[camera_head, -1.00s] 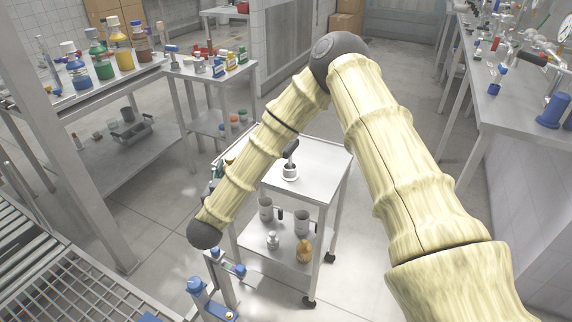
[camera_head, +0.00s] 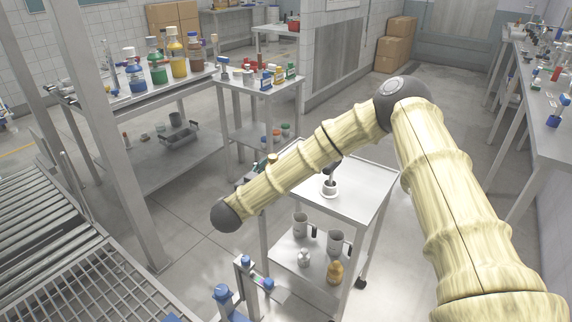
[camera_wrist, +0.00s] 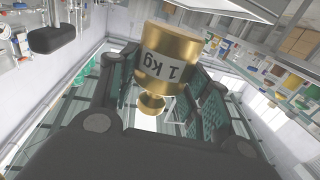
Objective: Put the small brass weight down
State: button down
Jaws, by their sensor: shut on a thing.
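The small brass weight (camera_wrist: 172,52), marked "1 kg", fills the middle of the wrist view, with its narrow knob end towards my palm. My gripper (camera_wrist: 163,88) is shut on it, a finger on each side. The weight appears tilted in the wrist view, and no surface shows touching it. In the head view my pale forearm hides most of my gripper. A small brass-coloured bit shows just above the forearm, over the left side of the steel trolley (camera_head: 368,190).
A white mortar with a dark pestle (camera_head: 329,188) stands on the trolley's top; its right part is bare. The lower shelf holds two metal mugs, a silver item (camera_head: 304,257) and a golden item (camera_head: 336,272). A side table (camera_head: 262,92) with small bottles stands behind.

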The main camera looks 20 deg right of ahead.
jog(key=x, duration=1)
jog(key=shift+w+a+f, duration=0.2)
jog(key=shift+w+f, duration=0.2)
jog(key=shift+w, duration=0.05)
jog(key=shift+w+d+f, duration=0.15)
jog(key=shift+w+f, duration=0.1)
jog(key=shift+f, duration=1.6)
jog(key=c, duration=0.7)
grip_release()
jog(key=shift+s+f, duration=0.1)
jog(key=shift+f, duration=0.05)
